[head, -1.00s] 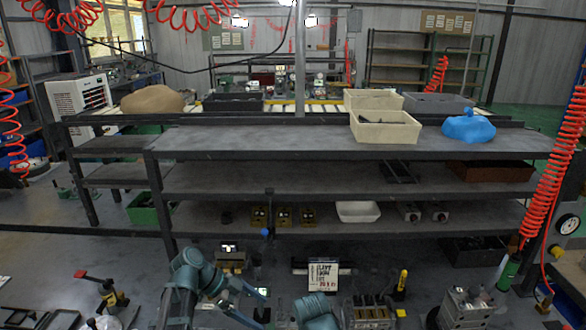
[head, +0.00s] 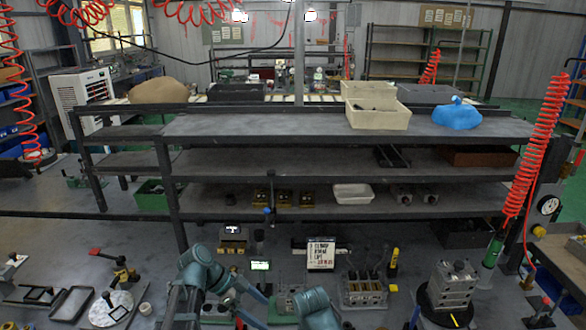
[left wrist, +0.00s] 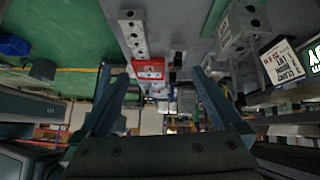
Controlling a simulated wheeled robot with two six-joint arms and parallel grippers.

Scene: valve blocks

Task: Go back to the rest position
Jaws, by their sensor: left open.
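My left gripper (left wrist: 156,85) is open in the left wrist view, its two dark fingers apart with nothing held between them. A grey valve block (head: 453,285) stands on a round dark plate at the lower right. Another block with several upright valves (head: 364,289) stands to the right of my right arm.
A dark shelf rack (head: 340,127) spans the middle, with a cream bin (head: 378,117) and a blue bag (head: 457,114) on top. A printed sign (head: 321,254) stands before it. A round pale plate (head: 110,309) is at lower left. A red coiled hose (head: 537,150) hangs at right.

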